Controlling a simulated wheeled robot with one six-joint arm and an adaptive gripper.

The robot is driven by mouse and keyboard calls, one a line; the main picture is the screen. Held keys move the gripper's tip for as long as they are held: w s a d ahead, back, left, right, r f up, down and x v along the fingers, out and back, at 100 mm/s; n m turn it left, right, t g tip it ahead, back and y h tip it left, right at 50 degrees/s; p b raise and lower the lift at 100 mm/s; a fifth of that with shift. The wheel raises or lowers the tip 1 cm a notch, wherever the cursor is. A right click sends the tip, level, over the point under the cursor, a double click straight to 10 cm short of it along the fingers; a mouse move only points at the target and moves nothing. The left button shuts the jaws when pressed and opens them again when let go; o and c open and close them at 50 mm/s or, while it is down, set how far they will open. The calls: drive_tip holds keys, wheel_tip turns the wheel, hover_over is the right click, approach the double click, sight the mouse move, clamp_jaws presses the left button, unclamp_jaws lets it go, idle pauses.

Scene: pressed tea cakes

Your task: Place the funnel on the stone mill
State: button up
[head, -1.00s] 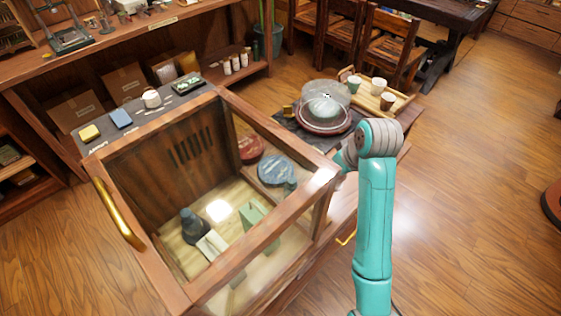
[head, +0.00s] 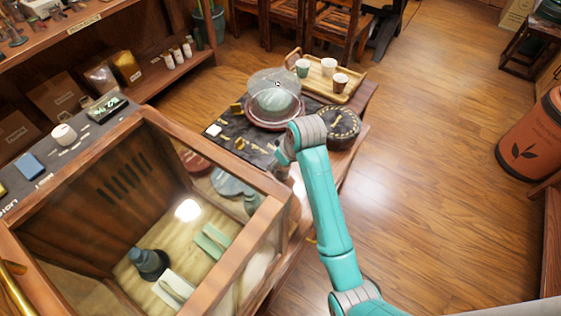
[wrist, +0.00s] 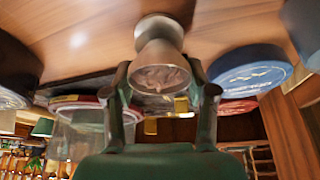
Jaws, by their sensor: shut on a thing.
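In the wrist view my gripper (wrist: 160,80) is shut on a grey-brown funnel (wrist: 160,65). The funnel sits between the two fingers, its wide mouth facing the camera, with a wooden surface close by. In the head view my gripper (head: 279,168) is low beside the wood-framed cabinet, behind my wrist; the funnel cannot be made out there. I cannot identify the stone mill with certainty. A clear dome (head: 276,83) covers a pale green mound on a red round base. A dark grey, bottle-like object (head: 148,263) stands inside the cabinet.
The cabinet's wooden frame (head: 215,165) is close left of my gripper. A dark round cake (head: 338,120) with yellow marks lies beyond my wrist. A blue disc (wrist: 250,72) is near the gripper. A wooden tray (head: 350,92) holds cups.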

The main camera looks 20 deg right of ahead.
drive_tip(key=shift+f, duration=0.2)
drive_tip(key=o, duration=1.2)
